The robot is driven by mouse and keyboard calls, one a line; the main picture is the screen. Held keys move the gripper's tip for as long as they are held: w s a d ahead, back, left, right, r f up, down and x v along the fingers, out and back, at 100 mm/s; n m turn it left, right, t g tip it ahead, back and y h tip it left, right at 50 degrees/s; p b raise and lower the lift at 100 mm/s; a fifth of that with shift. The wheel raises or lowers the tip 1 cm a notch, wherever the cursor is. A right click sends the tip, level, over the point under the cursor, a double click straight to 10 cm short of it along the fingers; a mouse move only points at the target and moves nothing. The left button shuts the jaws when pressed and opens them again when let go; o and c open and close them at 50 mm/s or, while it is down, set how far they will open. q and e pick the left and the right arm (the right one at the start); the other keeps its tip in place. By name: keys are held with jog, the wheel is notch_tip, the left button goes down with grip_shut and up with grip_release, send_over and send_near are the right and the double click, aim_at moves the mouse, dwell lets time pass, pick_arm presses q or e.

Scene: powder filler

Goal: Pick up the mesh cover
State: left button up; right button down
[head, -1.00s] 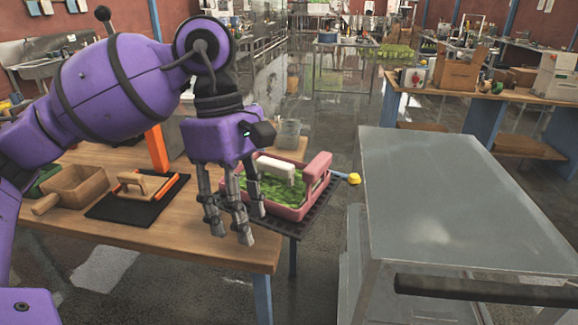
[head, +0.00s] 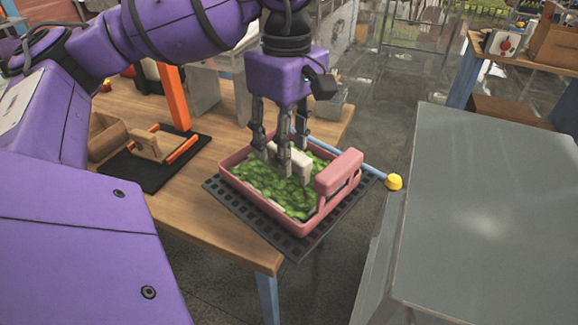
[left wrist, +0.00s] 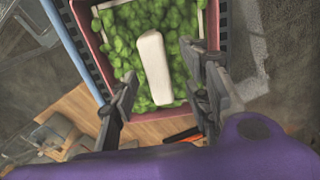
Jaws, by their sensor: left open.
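A pink tray (head: 235,181) filled with green leafy pieces (head: 270,186) sits at the table's right corner. A white bar (head: 300,166), which looks like the handle of the mesh cover, stands over the green; the mesh itself is hard to make out. The bar also shows in the left wrist view (left wrist: 153,62), with thin pale frame edges near the tray walls. My left gripper (head: 284,160) points down over the tray, open, its fingers on both sides of the bar and partly hiding it. In the left wrist view its fingers (left wrist: 160,80) are apart from the bar.
A pink block-like grip (head: 338,172) rises at the tray's right end. A blue rod with a yellow knob (head: 394,182) sticks out to the right. A dark slotted plate (head: 245,216) lies under the tray. A grey cabinet (head: 490,200) stands at right.

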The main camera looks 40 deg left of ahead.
pick_arm(q)
notch_tip(320, 180, down, 4)
jog(key=shift+w+r, duration=0.1)
jog(key=shift+r, duration=0.15)
jog(key=shift+c, duration=0.2)
grip_shut()
jog(key=shift+r, duration=0.1)
